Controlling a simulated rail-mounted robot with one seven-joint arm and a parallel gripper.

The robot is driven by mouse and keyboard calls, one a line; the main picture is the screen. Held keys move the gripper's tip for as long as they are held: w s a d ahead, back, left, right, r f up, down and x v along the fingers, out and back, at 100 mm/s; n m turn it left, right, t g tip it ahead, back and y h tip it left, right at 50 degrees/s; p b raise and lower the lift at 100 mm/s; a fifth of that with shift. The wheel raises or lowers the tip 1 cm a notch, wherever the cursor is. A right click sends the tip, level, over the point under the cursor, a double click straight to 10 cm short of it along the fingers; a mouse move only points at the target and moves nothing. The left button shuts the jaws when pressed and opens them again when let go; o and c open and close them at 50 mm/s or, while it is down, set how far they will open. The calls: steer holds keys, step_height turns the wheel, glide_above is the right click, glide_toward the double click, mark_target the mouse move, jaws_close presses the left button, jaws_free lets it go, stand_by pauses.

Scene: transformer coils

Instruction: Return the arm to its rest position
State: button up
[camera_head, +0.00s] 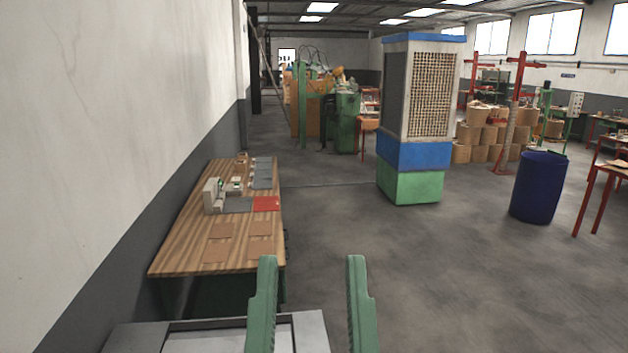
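My gripper (312,262) shows at the bottom centre as two green fingers pointing up and away from the camera. The fingers stand wide apart and nothing is held between them. The gripper is just to the right of the near end of a wooden workbench (195,257) in the picture. The rest of my arm is not clearly visible, so its pose cannot be told.
The workbench along the left wall carries a small grey device (212,196), a red mat (265,203) and flat brown and grey pads. A blue-and-green-based cabinet (412,165) and a blue barrel (538,188) stand to the right. Open grey floor lies between.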

step_height(320, 180, up, 17)
steer(key=p, duration=1.3)
steer(key=shift+a+f, duration=0.1)
